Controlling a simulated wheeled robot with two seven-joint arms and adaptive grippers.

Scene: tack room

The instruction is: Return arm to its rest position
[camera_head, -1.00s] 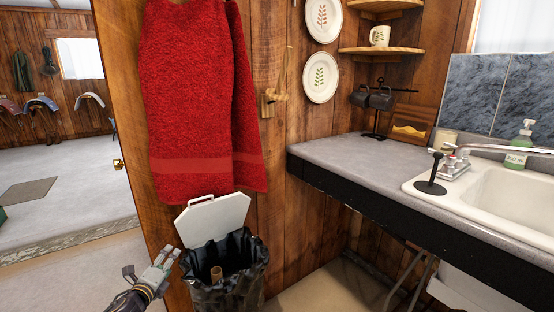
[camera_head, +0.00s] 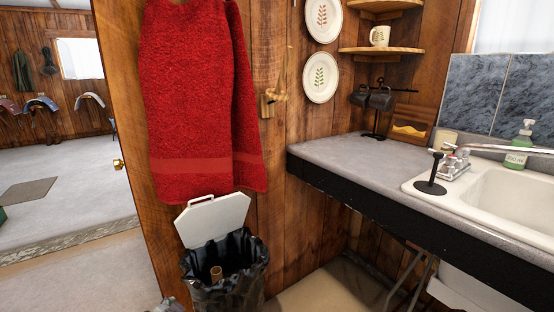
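Only the tip of my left gripper (camera_head: 169,305) shows, at the bottom edge, just left of the trash bin. The rest of it and its arm are below the picture, and I cannot tell whether it is open or shut. I see nothing held in the visible part. My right gripper is not in view. The bin (camera_head: 228,292) has a black liner and its white lid (camera_head: 213,219) stands open against the wall. A brown cardboard-like roll (camera_head: 216,273) is upright inside it.
A red towel (camera_head: 200,95) hangs above the bin. A grey counter (camera_head: 350,155) with a white sink (camera_head: 505,195) and soap bottle (camera_head: 520,145) fills the right.

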